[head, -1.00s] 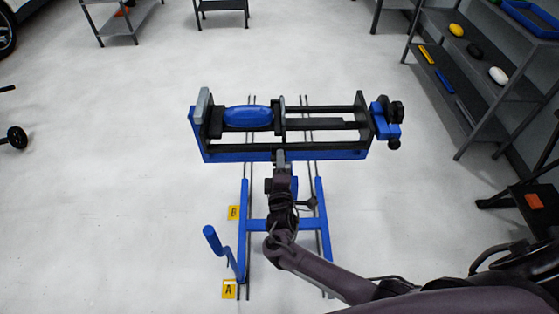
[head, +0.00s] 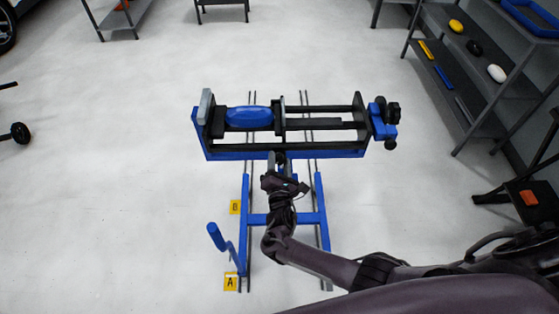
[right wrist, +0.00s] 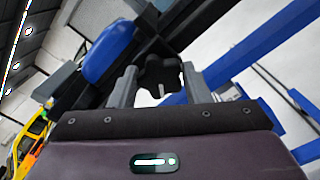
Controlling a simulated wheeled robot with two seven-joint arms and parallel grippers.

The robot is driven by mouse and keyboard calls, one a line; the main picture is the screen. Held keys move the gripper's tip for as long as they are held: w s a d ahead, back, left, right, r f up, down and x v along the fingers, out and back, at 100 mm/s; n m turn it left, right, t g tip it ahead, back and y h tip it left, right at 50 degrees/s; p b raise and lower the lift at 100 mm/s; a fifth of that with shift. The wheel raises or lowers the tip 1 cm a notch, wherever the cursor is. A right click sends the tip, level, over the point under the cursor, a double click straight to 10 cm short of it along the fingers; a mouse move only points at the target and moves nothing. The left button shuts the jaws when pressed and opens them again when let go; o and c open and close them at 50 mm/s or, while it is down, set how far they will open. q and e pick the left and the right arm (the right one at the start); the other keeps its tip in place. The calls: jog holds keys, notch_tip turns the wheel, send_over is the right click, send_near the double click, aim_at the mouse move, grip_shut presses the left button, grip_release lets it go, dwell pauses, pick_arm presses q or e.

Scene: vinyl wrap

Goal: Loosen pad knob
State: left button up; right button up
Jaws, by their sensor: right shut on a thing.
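The machine is a blue and black frame (head: 225,154) with a blue pad (head: 248,117) on its left side. The pad also shows in the right wrist view (right wrist: 108,50). My right gripper (head: 278,160) is at the front edge of the frame, below the pad's right end. In the right wrist view a black lobed knob (right wrist: 160,72) sits between the two grey fingers of my right gripper (right wrist: 160,88), which is shut on it. In the head view the gripper mostly hides the knob. My left gripper is not in view.
A blue stand on floor rails (head: 285,219) lies below the frame, with a blue crank handle (head: 215,236) at its left. Yellow tags B (head: 235,207) and A (head: 230,282) are beside it. A shelf (head: 510,85) stands at the right.

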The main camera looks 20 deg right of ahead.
jog(key=n+p, duration=0.1)
jog(key=n, duration=0.3)
jog(key=shift+n, duration=1.7)
jog(key=shift+f+p, duration=0.1)
jog(key=shift+p, duration=0.2)
jog(key=o, duration=1)
jog(key=p+v, duration=0.1)
jog(key=v, duration=0.6)
jog(key=shift+s+a, duration=0.15)
jog(key=shift+s, duration=0.25)
